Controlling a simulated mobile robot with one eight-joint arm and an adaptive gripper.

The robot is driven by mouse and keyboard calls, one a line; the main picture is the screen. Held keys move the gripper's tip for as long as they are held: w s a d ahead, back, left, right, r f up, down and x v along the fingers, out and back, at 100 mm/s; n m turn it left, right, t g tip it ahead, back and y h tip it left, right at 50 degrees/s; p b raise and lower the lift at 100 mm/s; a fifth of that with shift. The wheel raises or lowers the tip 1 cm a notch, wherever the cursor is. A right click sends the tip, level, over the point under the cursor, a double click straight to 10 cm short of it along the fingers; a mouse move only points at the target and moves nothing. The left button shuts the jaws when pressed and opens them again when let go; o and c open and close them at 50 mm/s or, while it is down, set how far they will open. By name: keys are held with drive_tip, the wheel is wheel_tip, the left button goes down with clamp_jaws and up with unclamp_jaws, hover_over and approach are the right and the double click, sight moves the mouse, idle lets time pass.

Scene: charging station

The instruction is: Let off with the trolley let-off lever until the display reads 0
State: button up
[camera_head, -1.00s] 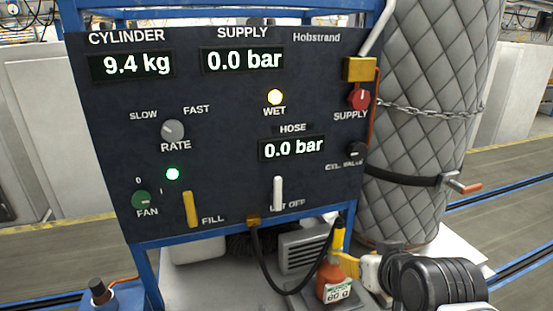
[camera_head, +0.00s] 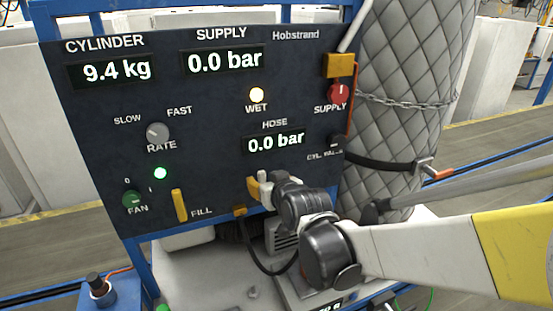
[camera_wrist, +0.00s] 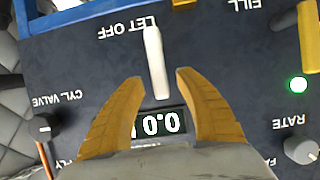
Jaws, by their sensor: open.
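The dark panel (camera_head: 100,120) carries the white LET OFF lever (camera_wrist: 154,62), which stands out plainly in the wrist view. In the head view only its top (camera_head: 262,176) shows, as my arm hides the rest. My gripper (camera_wrist: 161,76) is open, its two yellow fingers on either side of the lever's end with a visible gap. In the head view my gripper (camera_head: 257,190) is in front of the panel's lower part. The HOSE display (camera_head: 276,140) reads 0.0 bar, the SUPPLY display (camera_head: 225,61) 0.0 bar, the CYLINDER display (camera_head: 117,72) 9.4 kg.
The yellow FILL lever (camera_head: 179,205) is left of my gripper. The RATE knob (camera_head: 158,132), green FAN knob (camera_head: 132,200), red SUPPLY knob (camera_head: 338,94) and lit WET lamp (camera_head: 256,95) are on the panel. A quilted cylinder (camera_head: 405,95) with a chain stands at right.

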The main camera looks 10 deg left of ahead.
drive_tip(key=shift+x, duration=0.9)
clamp_jaws()
